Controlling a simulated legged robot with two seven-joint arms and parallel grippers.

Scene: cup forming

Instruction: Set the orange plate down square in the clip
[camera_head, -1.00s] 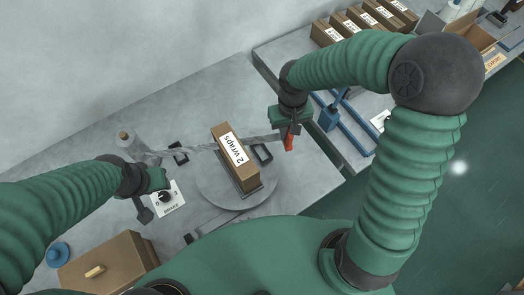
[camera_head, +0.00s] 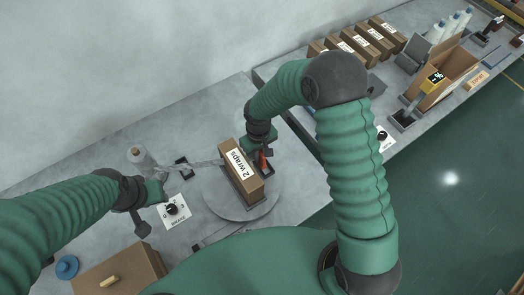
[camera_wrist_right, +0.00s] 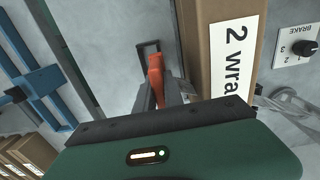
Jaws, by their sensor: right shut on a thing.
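The orange plate (camera_head: 262,161) is held in my right gripper (camera_head: 262,152), just right of the brown box (camera_head: 241,172) marked "2 wraps". In the right wrist view, the orange plate (camera_wrist_right: 155,75) stands between the fingers of my gripper (camera_wrist_right: 160,95). A dark rectangular frame (camera_wrist_right: 148,47), which looks like the clip, lies just beyond the plate's tip; whether they touch I cannot tell. In the head view the arm and plate partly hide this frame. My left gripper (camera_head: 150,192) is by the brake dial; its fingers are unclear.
The box stands on a round grey turntable (camera_head: 222,203). Clear film (camera_head: 195,164) runs from a roll (camera_head: 137,156) to the box. The brake dial (camera_head: 172,209) and another dark frame (camera_head: 183,167) are to the left. A blue rail structure (camera_wrist_right: 30,80) is on the other side.

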